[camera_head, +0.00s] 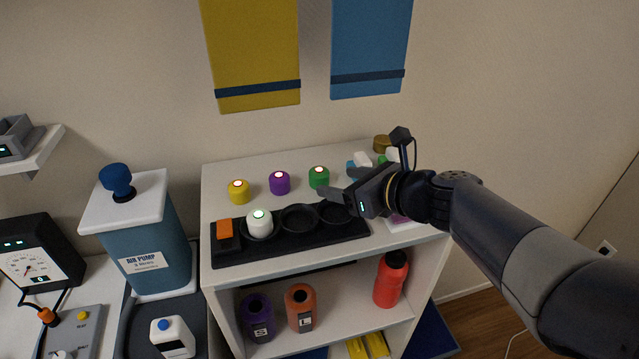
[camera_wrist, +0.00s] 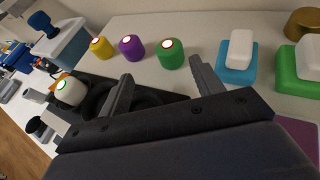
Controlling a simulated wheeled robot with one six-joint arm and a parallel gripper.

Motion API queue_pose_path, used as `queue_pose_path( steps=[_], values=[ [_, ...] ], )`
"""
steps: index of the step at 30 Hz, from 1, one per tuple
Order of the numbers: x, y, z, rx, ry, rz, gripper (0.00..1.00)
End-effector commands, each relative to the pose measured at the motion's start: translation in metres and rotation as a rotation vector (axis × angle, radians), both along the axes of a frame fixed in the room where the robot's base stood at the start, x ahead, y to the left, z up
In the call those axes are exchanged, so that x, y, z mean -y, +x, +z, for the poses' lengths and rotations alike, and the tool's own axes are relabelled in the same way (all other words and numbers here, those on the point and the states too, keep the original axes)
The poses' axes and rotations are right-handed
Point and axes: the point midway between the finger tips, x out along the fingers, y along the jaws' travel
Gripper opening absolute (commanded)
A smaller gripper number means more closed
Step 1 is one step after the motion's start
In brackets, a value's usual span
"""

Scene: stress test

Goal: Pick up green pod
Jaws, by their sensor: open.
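The green pod (camera_head: 319,177) is a short green cylinder with a lit top, standing on the white shelf top behind the black tray (camera_head: 290,252). It also shows in the wrist view (camera_wrist: 170,55), ahead of the fingers and roughly between their tips in the picture. My gripper (camera_head: 343,190) is open and empty, to the right of the pod and above the tray's right end. Its two fingers show apart in the wrist view (camera_wrist: 160,82), with no contact on the pod. A purple pod (camera_head: 280,183) and a yellow pod (camera_head: 238,192) stand left of the green one.
A white pod (camera_head: 259,223) sits in the tray beside an orange-topped block (camera_head: 224,230); the other round recesses look empty. Blue and green blocks with white tops (camera_wrist: 237,62) stand to the right. Bottles (camera_head: 391,279) stand on the shelf below. An air pump (camera_head: 150,240) stands left.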

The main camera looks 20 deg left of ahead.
Motion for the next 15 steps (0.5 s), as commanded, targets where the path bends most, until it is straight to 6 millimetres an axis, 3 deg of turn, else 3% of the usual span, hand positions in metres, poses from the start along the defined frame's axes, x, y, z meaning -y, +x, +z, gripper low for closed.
queue_pose_path(
  steps=[6, 15],
  values=[
    [-0.015, 0.024, -0.005, 0.000, 0.001, 0.004, 0.63],
    [-0.043, 0.040, -0.020, 0.001, 0.001, 0.002, 0.63]
  ],
)
